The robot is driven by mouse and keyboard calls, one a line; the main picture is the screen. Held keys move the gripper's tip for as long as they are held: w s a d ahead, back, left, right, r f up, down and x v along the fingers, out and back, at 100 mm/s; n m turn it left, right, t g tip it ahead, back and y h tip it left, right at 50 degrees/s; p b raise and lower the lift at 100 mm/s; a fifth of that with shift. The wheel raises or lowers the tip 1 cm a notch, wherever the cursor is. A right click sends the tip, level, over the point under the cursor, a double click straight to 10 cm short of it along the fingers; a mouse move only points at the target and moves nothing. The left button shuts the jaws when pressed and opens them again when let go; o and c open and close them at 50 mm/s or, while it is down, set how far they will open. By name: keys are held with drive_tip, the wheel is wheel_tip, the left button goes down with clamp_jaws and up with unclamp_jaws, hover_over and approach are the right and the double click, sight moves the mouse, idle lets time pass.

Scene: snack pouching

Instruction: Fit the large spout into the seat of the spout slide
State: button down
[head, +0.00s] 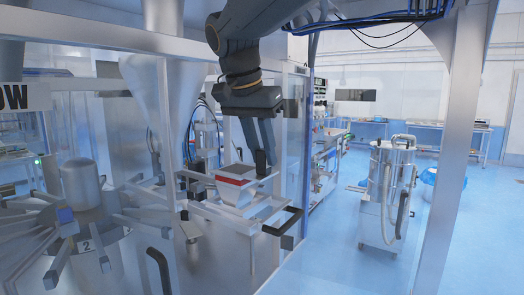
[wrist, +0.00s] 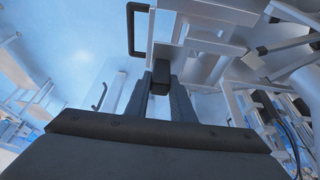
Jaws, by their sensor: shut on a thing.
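The large spout (head: 236,187) is a pale, square-topped funnel with a red band near its rim, seen in the head view at the spout slide (head: 268,212). The slide is a pale metal frame around the spout's lower part. I cannot tell whether the spout rests fully in the seat or is slightly above it. My gripper (head: 266,150) points down at the spout's right side, shut on its black upright grip (head: 260,162). In the wrist view, the black grip (wrist: 160,72) shows between my fingertips (wrist: 160,85). The seat itself is hidden.
A black loop handle (head: 284,222) sticks out at the slide's front right, also in the wrist view (wrist: 131,30). A steel post (head: 462,150) stands at right. Blue floor beyond is mostly open, with a wheeled metal unit (head: 385,195).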

sight(260, 172)
drive_tip(key=shift+f+b, duration=2.15)
drive_tip(key=shift+f, duration=1.45)
drive_tip(key=c, duration=1.4)
unclamp_jaws()
drive_tip(key=shift+c, duration=0.2)
drive_tip(key=shift+b+v, duration=0.85)
drive_tip(key=shift+v, duration=3.05)
